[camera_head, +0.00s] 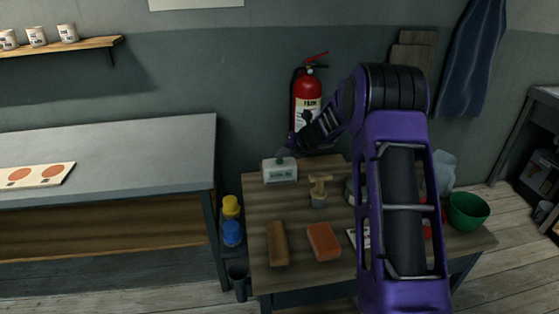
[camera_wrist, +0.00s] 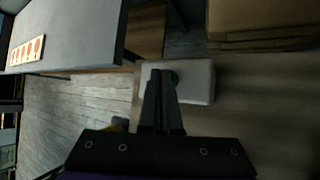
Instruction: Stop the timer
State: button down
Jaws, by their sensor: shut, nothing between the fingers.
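The timer is a small white box (camera_head: 280,175) with a display on its front and a green button (camera_head: 281,160) on top. It stands at the back left of the wooden table. In the wrist view the timer (camera_wrist: 197,82) is seen from above, with the green button (camera_wrist: 174,77) partly hidden by the fingertips. My gripper (camera_head: 285,152) is shut and empty, pointing down just above the button. In the wrist view the tips of my gripper (camera_wrist: 161,72) overlap the button's left side. I cannot tell whether they touch it. The display is too small to read.
The wooden table (camera_head: 292,213) also holds a brush-like tool (camera_head: 319,190), a wooden block (camera_head: 277,243), an orange-red block (camera_head: 323,241) and a green bowl (camera_head: 468,210). A fire extinguisher (camera_head: 306,97) hangs behind.

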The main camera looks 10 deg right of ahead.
aim_at(282, 163)
jog(key=shift+f, duration=0.15)
dwell(0.4)
jog(key=shift+r+p, duration=0.9)
jog(key=shift+p, duration=0.15)
jog(key=shift+r, duration=2.5)
